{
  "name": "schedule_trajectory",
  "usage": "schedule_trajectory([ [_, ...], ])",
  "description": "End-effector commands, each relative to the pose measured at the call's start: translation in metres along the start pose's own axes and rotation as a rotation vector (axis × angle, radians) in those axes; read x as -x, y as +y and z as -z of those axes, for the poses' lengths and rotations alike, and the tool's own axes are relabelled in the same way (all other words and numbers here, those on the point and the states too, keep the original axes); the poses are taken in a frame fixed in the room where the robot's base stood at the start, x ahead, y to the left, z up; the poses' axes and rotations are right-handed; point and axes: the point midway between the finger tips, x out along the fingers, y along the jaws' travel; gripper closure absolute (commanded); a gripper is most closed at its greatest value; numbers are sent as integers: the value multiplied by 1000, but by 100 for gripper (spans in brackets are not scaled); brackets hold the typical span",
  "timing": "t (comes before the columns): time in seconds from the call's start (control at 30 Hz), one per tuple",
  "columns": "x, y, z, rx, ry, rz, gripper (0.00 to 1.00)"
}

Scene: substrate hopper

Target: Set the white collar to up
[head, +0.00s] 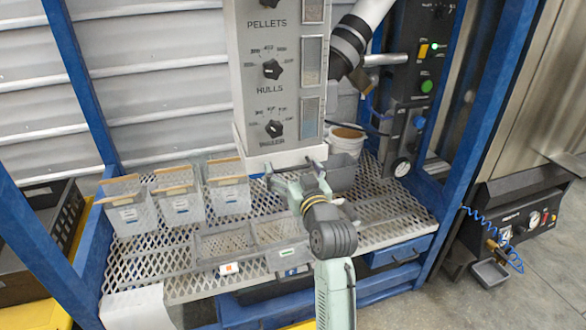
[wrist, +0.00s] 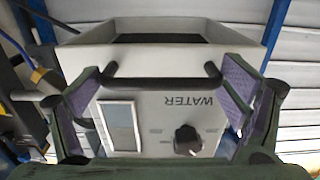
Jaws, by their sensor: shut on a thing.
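The white collar (head: 282,158) is a flared sleeve around the bottom of the pale hopper column (head: 270,110). In the wrist view the picture is upside down. There the collar (wrist: 250,53) shows near the top with its dark open underside and a black handle bar (wrist: 160,83) across its front. My gripper (head: 293,180) is at the collar's front. The collar's upper edge lies close to the WATER label (wrist: 188,101). The gripper hides part of the collar's lower edge in the head view.
The mesh shelf (head: 385,215) lies below. Clear bins (head: 180,205) stand at left, shallow trays (head: 225,243) in front, a dark grey bin (head: 343,172) and a bucket (head: 346,140) at right. Blue posts (head: 490,80) frame the station. The WATER knob (wrist: 187,140) is above the collar.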

Motion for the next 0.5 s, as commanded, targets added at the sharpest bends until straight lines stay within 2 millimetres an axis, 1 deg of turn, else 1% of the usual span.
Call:
schedule_trajectory([
  [0.07,0,1,5,8,-1,-2,60],
  [0.2,0,0,29,10,3,-2,60],
  [0.3,0,0,42,10,3,-3,60],
  [0.5,0,1,43,8,8,-5,60],
])
